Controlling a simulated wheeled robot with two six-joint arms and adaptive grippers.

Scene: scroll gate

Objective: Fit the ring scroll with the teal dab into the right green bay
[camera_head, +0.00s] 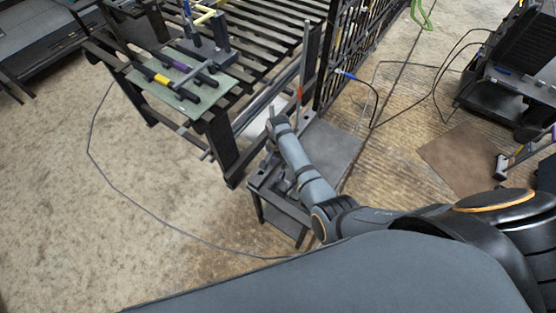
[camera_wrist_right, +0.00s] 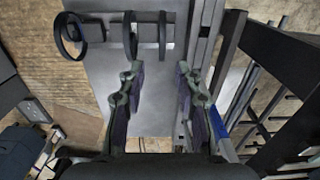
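My right gripper (camera_wrist_right: 160,75) is open and empty in the right wrist view, its two fingers apart above a grey plate (camera_wrist_right: 105,80). Several dark rings stand near the plate's far end: a round one (camera_wrist_right: 70,36) at left, and two seen nearly edge-on, one (camera_wrist_right: 130,34) ahead of the left finger and one (camera_wrist_right: 162,36) ahead of the gap. I see no teal dab on them. In the head view my right arm hides most of the gripper, over a small dark stand. A green board (camera_head: 208,97) on the slatted bench carries dark bars with yellow and purple marks; I cannot make out a right bay. My left gripper is not in view.
The slatted bench (camera_head: 262,40) stands at the back left, beside a dark barred gate (camera_head: 350,40). A grey panel (camera_head: 335,150) lies right of my right forearm. Dark equipment (camera_head: 515,75) stands at right. Cables cross the floor; the left floor is mostly clear.

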